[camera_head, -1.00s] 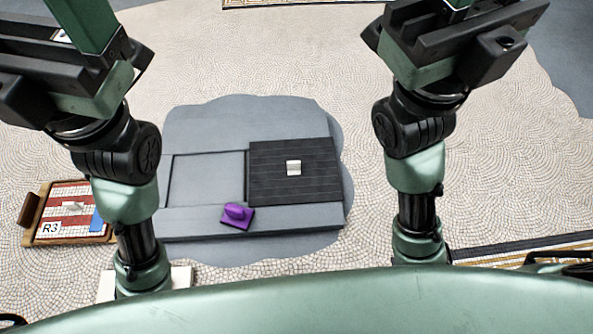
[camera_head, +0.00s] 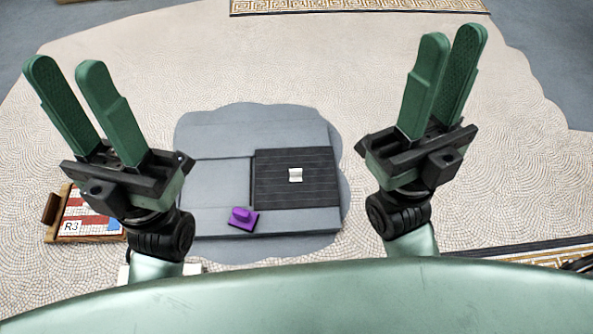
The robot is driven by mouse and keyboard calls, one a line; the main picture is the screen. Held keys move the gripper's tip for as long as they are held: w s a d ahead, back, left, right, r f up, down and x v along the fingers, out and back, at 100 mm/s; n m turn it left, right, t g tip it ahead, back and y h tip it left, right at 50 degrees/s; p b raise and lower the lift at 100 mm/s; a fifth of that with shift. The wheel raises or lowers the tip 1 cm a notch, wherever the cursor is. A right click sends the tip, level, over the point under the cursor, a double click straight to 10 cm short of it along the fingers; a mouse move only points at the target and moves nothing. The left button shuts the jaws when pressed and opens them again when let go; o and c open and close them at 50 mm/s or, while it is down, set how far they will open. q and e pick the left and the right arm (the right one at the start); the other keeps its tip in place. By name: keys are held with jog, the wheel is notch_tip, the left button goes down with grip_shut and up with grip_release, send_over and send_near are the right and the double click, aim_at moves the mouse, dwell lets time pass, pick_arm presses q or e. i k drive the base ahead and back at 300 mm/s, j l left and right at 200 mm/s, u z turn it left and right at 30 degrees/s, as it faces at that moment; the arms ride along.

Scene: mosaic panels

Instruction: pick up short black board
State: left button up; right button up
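The black board (camera_head: 278,193) is a dark ridged panel with a small white handle (camera_head: 295,175) on top. It lies in the right part of a grey slab (camera_head: 210,218) on the floor. My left gripper (camera_head: 68,76) is at the upper left, fingers apart and empty. My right gripper (camera_head: 451,52) is at the upper right, fingers apart with a narrower gap, and empty. Both are raised and well away from the board, one on each side of it.
A purple float-like tool (camera_head: 242,219) rests on the slab's front edge. A tray with a red and white panel marked R3 (camera_head: 85,215) lies at the left, partly behind my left arm. Pale mosaic floor (camera_head: 300,65) beyond the slab is clear.

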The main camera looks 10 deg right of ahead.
aim_at(290, 177)
jog(key=l+u, duration=0.15)
jog(key=l, duration=0.3)
jog(key=k+l+u, duration=0.2)
jog(key=l, duration=0.2)
jog(key=l+u, duration=0.15)
jog(key=l, duration=0.25)
jog(key=i+l+u, duration=0.25)
jog(key=l, duration=0.15)
jog(key=l+u, duration=0.25)
jog(key=l, duration=0.2)
jog(key=l+u, duration=0.25)
jog(key=l, duration=0.2)
jog(key=i+l+u, duration=0.15)
jog(key=i+l, duration=0.25)
jog(key=l, duration=0.1)
